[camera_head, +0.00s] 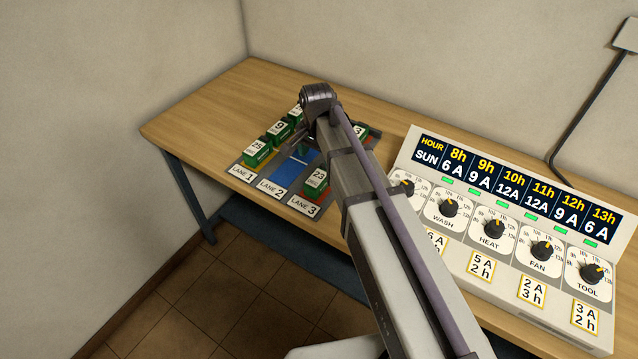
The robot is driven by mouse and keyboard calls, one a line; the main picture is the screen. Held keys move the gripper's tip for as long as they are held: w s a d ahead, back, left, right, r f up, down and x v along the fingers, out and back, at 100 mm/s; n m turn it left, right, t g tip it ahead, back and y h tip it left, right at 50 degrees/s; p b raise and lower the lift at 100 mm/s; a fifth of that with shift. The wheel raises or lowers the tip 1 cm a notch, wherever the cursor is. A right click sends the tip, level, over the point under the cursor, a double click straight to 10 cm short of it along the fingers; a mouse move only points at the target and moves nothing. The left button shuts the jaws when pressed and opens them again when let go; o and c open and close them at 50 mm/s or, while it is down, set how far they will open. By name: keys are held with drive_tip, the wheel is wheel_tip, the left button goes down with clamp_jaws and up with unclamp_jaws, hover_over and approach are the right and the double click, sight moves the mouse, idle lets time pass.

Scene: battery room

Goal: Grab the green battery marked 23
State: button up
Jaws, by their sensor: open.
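The green battery marked 23 (316,183) stands at the front of lane 3, just behind the lane's number plate. My gripper (303,149) hangs below the arm's end, over the far part of blue lane 2, beyond and left of battery 23. It is open, but my arm hides much of it. A small green patch shows near its fingers; I cannot tell what it is. Battery 23 stands apart from the gripper, with my arm passing close on its right.
Lane 1 holds green batteries marked 25 (257,152) and 9 (279,131), with another behind. Another green battery (360,131) shows behind my arm in lane 3. A control panel with dials (495,230) stands right on the wooden table (200,118). The table's left end is clear.

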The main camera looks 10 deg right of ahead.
sight(319, 175)
wheel_tip(319, 175, down, 5)
drive_tip(key=b, duration=0.3)
drive_tip(key=shift+r, duration=0.2)
drive_tip(key=f+b, duration=0.1)
drive_tip(key=b, duration=0.1)
drive_tip(key=f+b, duration=0.3)
drive_tip(key=f, duration=0.1)
drive_tip(key=shift+d+f+b, duration=0.25)
drive_tip(key=shift+b, duration=0.15)
drive_tip(key=shift+r, duration=0.2)
drive_tip(key=c, duration=1.4)
